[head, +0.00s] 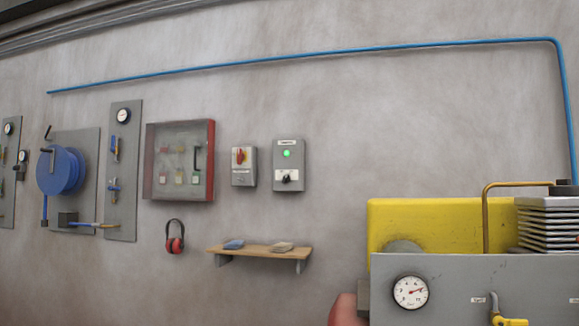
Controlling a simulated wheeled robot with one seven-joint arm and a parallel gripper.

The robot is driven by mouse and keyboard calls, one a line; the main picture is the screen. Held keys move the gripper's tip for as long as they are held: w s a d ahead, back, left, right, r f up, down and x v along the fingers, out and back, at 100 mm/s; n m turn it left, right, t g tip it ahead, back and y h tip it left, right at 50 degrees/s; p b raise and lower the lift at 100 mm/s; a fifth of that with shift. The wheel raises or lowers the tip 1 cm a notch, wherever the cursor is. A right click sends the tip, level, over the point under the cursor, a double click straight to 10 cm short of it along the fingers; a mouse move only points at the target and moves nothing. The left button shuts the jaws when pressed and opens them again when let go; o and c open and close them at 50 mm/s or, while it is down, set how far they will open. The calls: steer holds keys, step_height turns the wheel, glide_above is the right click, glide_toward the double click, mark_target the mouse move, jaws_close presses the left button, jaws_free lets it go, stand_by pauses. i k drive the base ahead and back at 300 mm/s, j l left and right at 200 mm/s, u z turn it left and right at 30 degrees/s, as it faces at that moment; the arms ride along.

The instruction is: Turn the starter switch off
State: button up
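A grey box (279,166) on the wall has a lit green lamp (286,154) and a black rotary switch (287,177) below it. This looks like the starter; its small label is too blurred to read. The exact position of its knob is hard to tell. My gripper is not in view.
A wooden shelf (262,251) with two small items sits below the boxes. Left are a red-edged panel (210,160), red ear defenders (174,240) and a blue hose reel (60,171). A yellow and grey machine (450,275) with a gauge blocks the lower right.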

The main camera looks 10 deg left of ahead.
mark_target(287, 179)
steer(key=i+j+u, duration=0.3)
steer(key=i, duration=0.35)
steer(key=i+j+u, duration=0.1)
steer(key=i+u, duration=0.2)
steer(key=i, duration=0.4)
